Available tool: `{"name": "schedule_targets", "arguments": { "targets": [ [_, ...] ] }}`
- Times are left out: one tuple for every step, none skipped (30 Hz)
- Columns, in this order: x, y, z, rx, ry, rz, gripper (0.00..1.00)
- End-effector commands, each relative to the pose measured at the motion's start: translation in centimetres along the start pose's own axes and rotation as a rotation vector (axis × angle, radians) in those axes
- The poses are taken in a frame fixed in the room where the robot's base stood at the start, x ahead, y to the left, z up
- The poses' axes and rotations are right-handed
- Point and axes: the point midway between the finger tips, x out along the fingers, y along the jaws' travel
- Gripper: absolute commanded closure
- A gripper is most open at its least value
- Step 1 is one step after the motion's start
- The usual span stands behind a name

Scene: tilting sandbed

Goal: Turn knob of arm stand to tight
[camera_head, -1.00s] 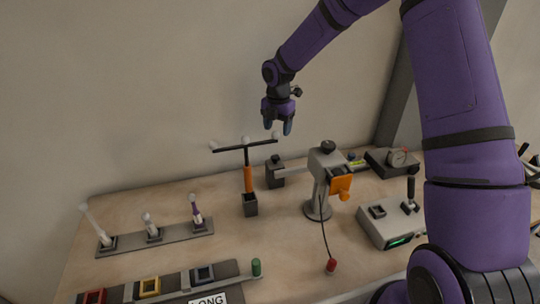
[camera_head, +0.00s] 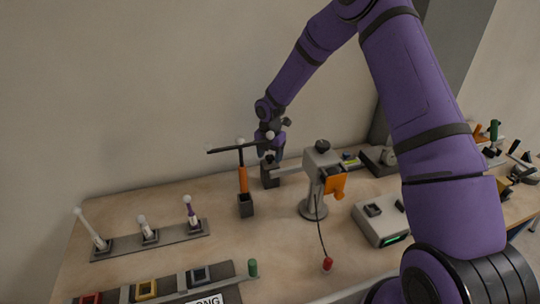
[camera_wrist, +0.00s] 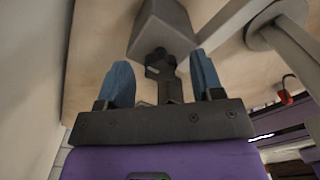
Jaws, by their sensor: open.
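The arm stand (camera_head: 312,198) is a grey post on a round base, with a black knob (camera_head: 322,146) on its head and an orange part at its front. A pale bar runs left from the head to a dark grey block (camera_head: 270,177). My gripper (camera_head: 271,154) is just above this block, pointing down. In the wrist view, its blue fingers are apart and empty of any visible grip. A small dark knob (camera_wrist: 160,63) on the grey block (camera_wrist: 160,25) lies between and just ahead of the fingertips. Contact cannot be told.
An orange-stemmed T-shaped piece (camera_head: 243,180) stands close left of my gripper. A grey device with a green display (camera_head: 382,222) sits to the right. A rack with several pegs (camera_head: 150,240) is at left. A red-ended cord (camera_head: 327,263) hangs in front. The wall is behind.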

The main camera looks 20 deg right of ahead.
Motion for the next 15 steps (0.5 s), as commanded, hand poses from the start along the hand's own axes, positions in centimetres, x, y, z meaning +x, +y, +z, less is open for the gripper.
{"name": "schedule_targets", "arguments": {
  "targets": [
    [0.14, 0.01, 0.0, 0.0, 0.0, 0.0, 0.39],
    [0.18, 0.01, 0.01, 0.0, 0.0, 0.0, 0.39],
    [0.21, 0.01, 0.01, 0.0, -0.001, 0.0, 0.39],
    [0.22, 0.01, 0.02, 0.0, -0.001, 0.0, 0.39],
    [0.22, 0.01, 0.02, 0.0, -0.001, 0.0, 0.39],
    [0.21, 0.01, 0.02, 0.0, -0.001, 0.0, 0.39],
    [0.2, 0.0, 0.02, 0.0, -0.001, 0.0, 0.39],
    [0.2, 0.0, 0.02, 0.0, -0.001, 0.0, 0.39],
    [0.2, 0.0, 0.02, 0.0, -0.001, 0.0, 0.39],
    [0.19, 0.0, 0.02, 0.0, -0.001, 0.0, 0.46],
    [0.19, 0.0, 0.02, 0.0, -0.001, 0.0, 0.53],
    [0.19, 0.0, 0.02, 0.0, -0.001, 0.0, 0.62],
    [0.19, 0.0, 0.02, 0.0, -0.001, 0.0, 0.69],
    [0.19, 0.0, 0.02, 0.0, -0.001, 0.0, 0.76],
    [0.18, 0.0, 0.02, 0.0, -0.001, 0.0, 0.85]
  ]
}}
